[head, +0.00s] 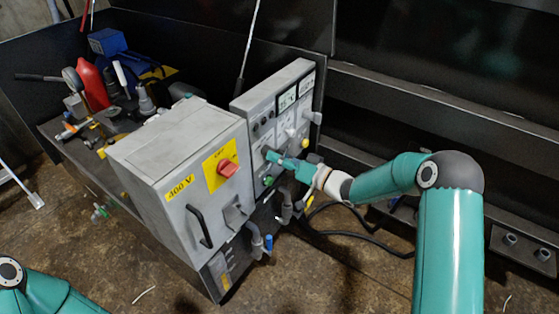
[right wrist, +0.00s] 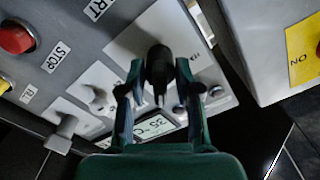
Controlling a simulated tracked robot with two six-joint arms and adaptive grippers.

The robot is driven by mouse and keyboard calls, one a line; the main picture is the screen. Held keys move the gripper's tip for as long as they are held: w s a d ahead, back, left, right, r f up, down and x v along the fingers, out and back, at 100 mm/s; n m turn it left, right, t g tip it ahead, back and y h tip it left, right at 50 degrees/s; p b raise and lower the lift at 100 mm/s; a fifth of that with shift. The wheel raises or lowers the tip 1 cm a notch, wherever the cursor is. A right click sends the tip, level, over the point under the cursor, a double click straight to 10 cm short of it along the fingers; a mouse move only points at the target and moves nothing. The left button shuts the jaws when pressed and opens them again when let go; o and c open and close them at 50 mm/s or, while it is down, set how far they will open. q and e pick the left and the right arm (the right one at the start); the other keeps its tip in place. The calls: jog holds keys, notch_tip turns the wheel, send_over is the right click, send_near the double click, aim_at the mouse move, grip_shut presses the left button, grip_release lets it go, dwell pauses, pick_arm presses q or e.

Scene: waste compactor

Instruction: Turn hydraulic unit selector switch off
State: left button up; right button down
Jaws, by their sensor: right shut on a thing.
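The grey hydraulic unit control panel (head: 290,110) stands upright, with displays, knobs and buttons on its face. My right gripper (head: 287,162) reaches its lower left part from the right. In the right wrist view my right gripper (right wrist: 160,82) has its two fingers on either side of a black selector knob (right wrist: 158,62) and is shut on it. The knob's markings cannot be read, and its base is partly hidden. In the head view the gripper hides the knob. My left gripper is out of view; only part of my left arm shows at the bottom left.
A grey 400 V cabinet (head: 185,190) with a red rotary switch (head: 228,167) stands left of the panel. A red STOP button (right wrist: 15,38) and a lit display (right wrist: 153,127) are near the knob. Black cables (head: 350,235) lie on the floor to the right.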

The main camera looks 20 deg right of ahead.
jog(key=n+b, duration=0.1)
jog(key=n, duration=0.1)
jog(key=n+b, duration=0.2)
jog(key=shift+d+f+b, duration=0.2)
jog(key=shift+f+b, duration=0.1)
jog(key=shift+f, duration=0.05)
jog(key=shift+r+n+b, duration=0.15)
jog(key=shift+n+b, duration=0.95)
jog(key=shift+n, duration=0.3)
jog(key=c, duration=1.2)
grip_release()
jog(key=shift+a+r, duration=0.1)
jog(key=v, duration=1.2)
